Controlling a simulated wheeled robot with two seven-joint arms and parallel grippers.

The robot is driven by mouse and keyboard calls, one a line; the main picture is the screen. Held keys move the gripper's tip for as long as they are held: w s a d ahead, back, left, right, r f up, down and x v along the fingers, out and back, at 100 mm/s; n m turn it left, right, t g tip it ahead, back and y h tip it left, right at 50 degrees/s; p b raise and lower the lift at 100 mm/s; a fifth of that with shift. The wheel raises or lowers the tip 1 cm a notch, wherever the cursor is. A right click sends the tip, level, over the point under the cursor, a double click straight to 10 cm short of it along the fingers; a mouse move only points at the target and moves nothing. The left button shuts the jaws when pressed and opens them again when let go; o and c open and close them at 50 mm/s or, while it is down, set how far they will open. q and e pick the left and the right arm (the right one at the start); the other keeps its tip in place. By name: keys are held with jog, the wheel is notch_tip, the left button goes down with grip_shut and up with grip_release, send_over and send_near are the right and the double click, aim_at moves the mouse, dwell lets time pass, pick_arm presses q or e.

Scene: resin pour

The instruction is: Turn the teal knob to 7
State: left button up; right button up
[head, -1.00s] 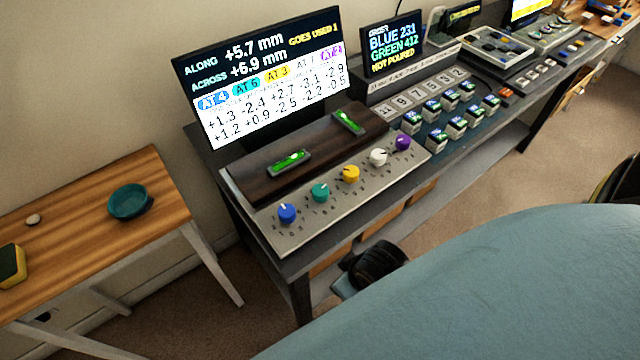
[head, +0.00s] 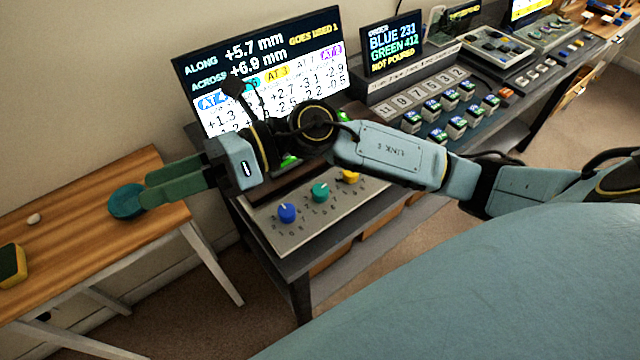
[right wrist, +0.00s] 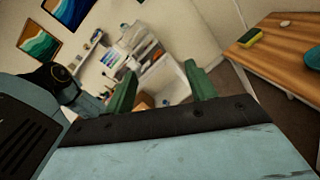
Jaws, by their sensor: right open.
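The teal knob (head: 320,191) stands on the light knob panel (head: 292,235), between the blue knob (head: 286,212) and the yellow knob (head: 350,176). Its white pointer mark is too small to read against the numbers. My right gripper (head: 148,189) is open and empty. It is left of the panel, well apart from the teal knob, with its green fingers pointing left in front of the teal dish. In the right wrist view its fingers (right wrist: 160,70) stand apart with nothing between them. My right arm hides the white and purple knobs. My left gripper is out of view.
A screen (head: 265,60) behind the panel is partly covered by my arm. A wooden side table (head: 80,235) at the left holds a teal dish (head: 122,207) and a yellow-green sponge (head: 12,265). Several small labelled blocks stand farther right along the bench.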

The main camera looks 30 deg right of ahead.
jog(key=d+f+n+g+h, duration=0.2)
jog(key=d+f+n+h, duration=0.3)
jog(key=f+h, duration=0.2)
jog(key=n+h, duration=0.2)
jog(key=h, duration=0.9)
send_over(320, 190)
notch_tip(320, 190, down, 4)
jog(key=f, duration=0.1)
notch_tip(320, 190, down, 12)
jog(key=shift+d, duration=0.1)
jog(key=c, duration=1)
